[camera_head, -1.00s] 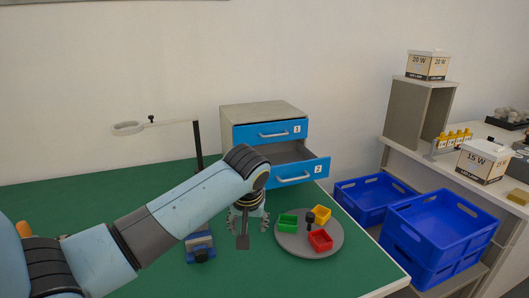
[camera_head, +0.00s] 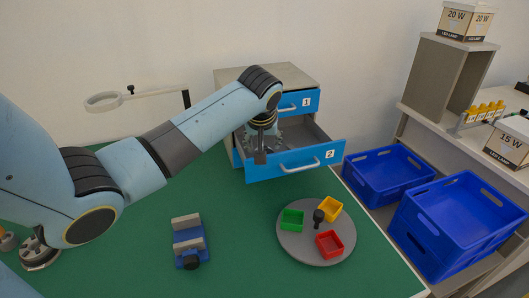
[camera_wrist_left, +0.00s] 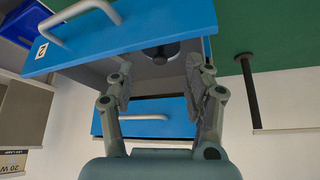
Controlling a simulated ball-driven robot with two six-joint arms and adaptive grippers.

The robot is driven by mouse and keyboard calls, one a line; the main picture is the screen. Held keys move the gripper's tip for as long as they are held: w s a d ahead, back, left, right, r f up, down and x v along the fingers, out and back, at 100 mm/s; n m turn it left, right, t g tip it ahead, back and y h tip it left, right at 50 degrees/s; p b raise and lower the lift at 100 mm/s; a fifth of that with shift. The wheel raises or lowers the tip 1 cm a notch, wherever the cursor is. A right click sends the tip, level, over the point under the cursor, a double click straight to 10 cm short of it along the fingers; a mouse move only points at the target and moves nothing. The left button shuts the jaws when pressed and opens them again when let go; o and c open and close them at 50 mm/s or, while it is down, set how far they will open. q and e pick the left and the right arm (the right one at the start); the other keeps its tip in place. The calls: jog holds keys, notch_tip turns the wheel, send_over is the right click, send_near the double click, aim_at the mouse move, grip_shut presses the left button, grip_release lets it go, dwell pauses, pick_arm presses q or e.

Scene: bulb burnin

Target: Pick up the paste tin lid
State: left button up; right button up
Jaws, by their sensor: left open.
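The paste tin lid cannot be made out for certain. In the left wrist view a dark round thing (camera_wrist_left: 163,50) sits inside the open lower drawer, partly hidden by the drawer front; I cannot tell whether it is the tin or its lid. My left gripper (camera_head: 262,150) is over the left part of open drawer 2 (camera_head: 300,164), near its front. In the wrist view the left gripper (camera_wrist_left: 158,80) is open, its fingers apart with nothing between them, pointing towards the drawer. My right gripper is not in view.
Drawer 1 (camera_head: 299,104) above is shut. A grey round tray (camera_head: 290,249) with green, yellow and red small bins stands front right. A blue clamp-like fixture (camera_head: 190,245) stands on the green table. A ring lamp arm (camera_head: 150,94) is behind. Blue crates (camera_head: 450,225) stand right.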

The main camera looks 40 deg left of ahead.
aim_at(264, 148)
pick_arm(q)
jog(key=x, duration=0.4)
jog(key=shift+w+a+f, duration=0.1)
jog(key=shift+f, duration=0.05)
jog(key=shift+w+a+f, duration=0.1)
jog(key=shift+f, duration=0.15)
jog(key=shift+c, duration=0.3)
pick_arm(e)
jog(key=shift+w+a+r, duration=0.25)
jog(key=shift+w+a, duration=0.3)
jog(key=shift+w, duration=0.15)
pick_arm(q)
jog(key=c, duration=0.3)
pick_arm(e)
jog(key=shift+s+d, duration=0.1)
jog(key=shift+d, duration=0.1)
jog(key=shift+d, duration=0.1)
pick_arm(q)
jog(key=shift+r, duration=0.15)
